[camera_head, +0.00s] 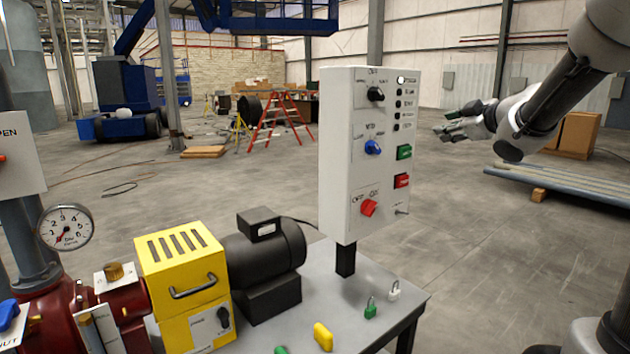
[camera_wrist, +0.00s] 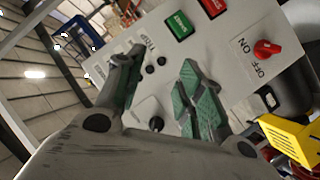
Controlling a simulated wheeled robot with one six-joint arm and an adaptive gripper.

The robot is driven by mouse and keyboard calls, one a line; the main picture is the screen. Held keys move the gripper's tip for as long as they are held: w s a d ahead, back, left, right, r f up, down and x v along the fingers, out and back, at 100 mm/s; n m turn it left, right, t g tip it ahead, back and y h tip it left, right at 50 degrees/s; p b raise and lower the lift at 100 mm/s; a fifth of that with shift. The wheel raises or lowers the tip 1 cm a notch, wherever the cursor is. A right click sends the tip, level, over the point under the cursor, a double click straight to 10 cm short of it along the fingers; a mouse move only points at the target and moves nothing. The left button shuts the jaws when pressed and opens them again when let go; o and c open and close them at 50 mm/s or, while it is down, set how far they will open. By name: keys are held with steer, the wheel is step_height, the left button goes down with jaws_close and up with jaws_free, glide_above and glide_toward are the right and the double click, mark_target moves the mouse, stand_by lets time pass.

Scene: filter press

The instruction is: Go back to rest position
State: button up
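My gripper (camera_head: 452,128) is at the right of the head view, held in the air to the right of the white control panel (camera_head: 341,190), with a gap between them. In the wrist view my gripper (camera_wrist: 160,88) shows its two green-padded fingers apart with nothing between them, facing the panel (camera_wrist: 235,65). The panel carries a black knob (camera_head: 376,94), a blue knob (camera_head: 373,147), a green button (camera_head: 404,152), a red button (camera_head: 402,181) and a red knob (camera_head: 369,208). The red knob also shows in the wrist view (camera_wrist: 267,48), beside OFF and ON marks.
The panel stands on a post at a grey table (camera_head: 330,290) holding a black motor (camera_head: 264,252), a yellow box (camera_head: 183,265) and several small padlocks. A pressure gauge (camera_head: 66,228) is at left. Pipes (camera_head: 565,185) lie on the floor at right. Open floor lies behind the panel.

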steer(key=s+d+f+m+g+h, duration=0.7)
steer(key=s+d+f, duration=0.3)
steer(key=s, duration=0.4)
steer(key=s+a+f+m+g+y, duration=0.1)
steer(key=s+a, duration=0.4)
steer(key=s, duration=0.6)
steer(key=s+a+f+m+g+y, duration=0.2)
steer(key=s+a, duration=0.4)
steer(key=s, duration=0.5)
steer(key=shift+s+a+m+y, duration=0.25)
steer(key=shift+a+m+y, duration=0.05)
steer(key=shift+m, duration=0.1)
